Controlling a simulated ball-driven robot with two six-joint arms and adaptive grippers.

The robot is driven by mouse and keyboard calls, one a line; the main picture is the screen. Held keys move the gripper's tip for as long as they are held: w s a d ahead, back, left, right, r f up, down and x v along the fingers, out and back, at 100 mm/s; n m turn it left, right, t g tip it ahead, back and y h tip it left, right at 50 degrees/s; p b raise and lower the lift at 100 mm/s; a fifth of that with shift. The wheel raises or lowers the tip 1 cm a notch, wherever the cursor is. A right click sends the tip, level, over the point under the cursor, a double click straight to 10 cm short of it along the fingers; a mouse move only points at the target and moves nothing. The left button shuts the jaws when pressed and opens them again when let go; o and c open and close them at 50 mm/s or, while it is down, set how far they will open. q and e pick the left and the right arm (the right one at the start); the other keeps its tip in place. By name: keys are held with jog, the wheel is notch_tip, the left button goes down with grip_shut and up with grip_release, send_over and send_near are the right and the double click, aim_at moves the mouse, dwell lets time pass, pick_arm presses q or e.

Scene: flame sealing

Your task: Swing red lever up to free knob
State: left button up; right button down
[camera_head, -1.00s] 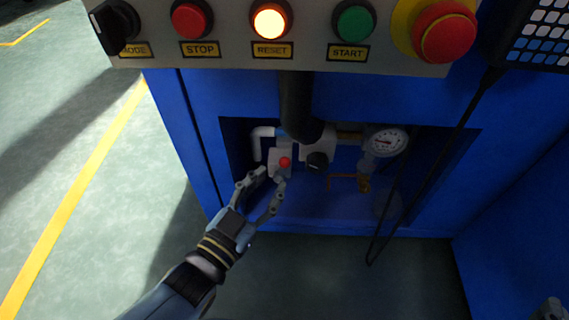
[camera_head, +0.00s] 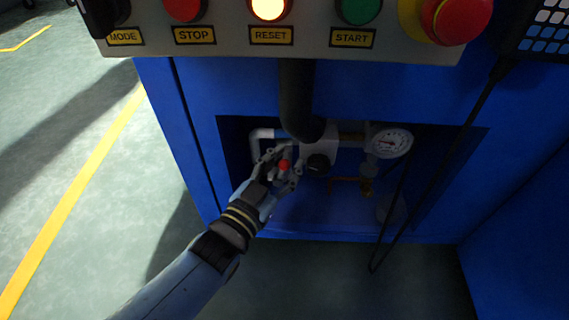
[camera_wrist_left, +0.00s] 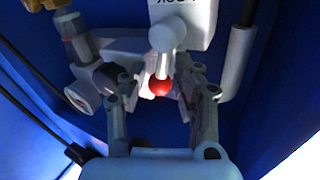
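In the left wrist view the red ball (camera_wrist_left: 160,87) sits at the end of a pale lever arm (camera_wrist_left: 166,40), which comes from a white block. My left gripper (camera_head: 287,161) reaches in from the lower left, its fingers around the ball. In the left wrist view its two fingers (camera_wrist_left: 160,92) stand apart on either side of the ball, with gaps visible, so it looks open. The fingers partly hide the lever in the head view. My right gripper is not in view.
A thick black pipe (camera_head: 297,100) comes down above the knob. A round gauge (camera_head: 391,142) and copper pipe (camera_head: 345,181) are to the right. A black cable (camera_head: 440,150) hangs across the right side. The button panel (camera_head: 300,40) overhangs the recess.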

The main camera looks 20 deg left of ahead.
pick_arm(q)
grip_shut()
jog(key=shift+s+a+n+t, duration=0.1)
jog(key=shift+a+n+t, duration=0.3)
jog(key=shift+n, duration=0.4)
jog(key=shift+s+a+n+t, duration=0.1)
jog(key=shift+a+n+t, duration=0.1)
jog(key=shift+n+t, duration=0.35)
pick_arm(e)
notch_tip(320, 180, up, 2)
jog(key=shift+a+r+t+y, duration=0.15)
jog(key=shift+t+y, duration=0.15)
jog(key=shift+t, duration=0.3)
pick_arm(q)
grip_release()
jog(key=shift+r, duration=0.1)
